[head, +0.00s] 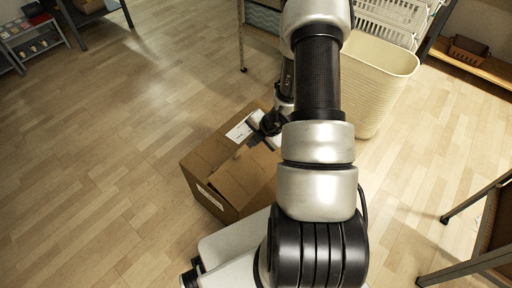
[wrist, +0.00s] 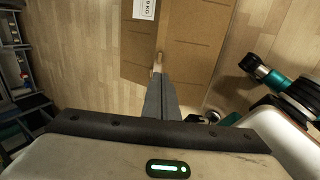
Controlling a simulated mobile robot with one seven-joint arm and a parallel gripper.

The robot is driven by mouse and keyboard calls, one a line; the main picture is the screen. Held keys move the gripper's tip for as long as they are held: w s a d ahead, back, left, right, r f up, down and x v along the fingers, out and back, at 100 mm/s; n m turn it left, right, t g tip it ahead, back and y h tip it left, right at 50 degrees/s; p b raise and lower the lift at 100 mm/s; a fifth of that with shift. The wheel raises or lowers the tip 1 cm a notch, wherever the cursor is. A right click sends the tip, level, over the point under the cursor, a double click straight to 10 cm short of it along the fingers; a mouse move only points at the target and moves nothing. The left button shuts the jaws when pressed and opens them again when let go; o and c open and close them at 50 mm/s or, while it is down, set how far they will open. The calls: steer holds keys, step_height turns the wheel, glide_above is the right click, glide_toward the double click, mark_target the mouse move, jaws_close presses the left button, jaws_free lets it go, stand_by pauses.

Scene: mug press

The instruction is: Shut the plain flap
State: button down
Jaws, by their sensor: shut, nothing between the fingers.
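A brown cardboard box (head: 198,178) stands on the floor, partly hidden behind my arm in the head view. Its labelled flap (head: 222,143) carries a white label and lies on the far side. The plain flap (head: 248,180) lies on the near side, and its edge meets or overlaps the labelled one; I cannot tell whether it is fully flat. In the wrist view the labelled flap (wrist: 140,45) is at left and the plain flap (wrist: 195,45) at right. My gripper (wrist: 158,65) is shut and empty, with its tips over the line between the flaps. Contact is unclear.
A cream bin (head: 380,85) stands behind my arm at right, near white baskets (head: 385,25). A table or stool (head: 490,235) is at the lower right. A shelf rack (head: 30,40) is at the far left. The wooden floor left of the box is clear.

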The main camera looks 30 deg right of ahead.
steer(key=b, duration=0.4)
glide_above(233, 156)
steer(key=s+d, duration=0.2)
steer(key=s, duration=0.1)
steer(key=f, duration=1.2)
steer(key=shift+s+f, duration=0.1)
steer(key=shift+s, duration=0.1)
steer(key=shift+w, duration=0.15)
steer(key=shift+w+a+f+g+p, duration=0.3)
steer(key=shift+w+f+g+p, duration=0.35)
steer(key=shift+p, duration=0.45)
steer(key=shift+g+h, duration=0.5)
steer(key=shift+g, duration=0.15)
steer(key=f, duration=0.1)
steer(key=w+f, duration=0.1)
steer(key=f, duration=0.1)
steer(key=w+a+f, duration=0.1)
steer(key=shift+w+f, duration=0.15)
steer(key=shift+f, duration=0.1)
steer(key=shift+w+b+x, duration=0.2)
steer(key=shift+b+x, duration=0.3)
steer(key=shift+x, duration=0.4)
steer(key=shift+a, duration=0.1)
steer(key=p+v, duration=0.5)
steer(key=v, duration=1.2)
steer(key=shift+r, duration=0.4)
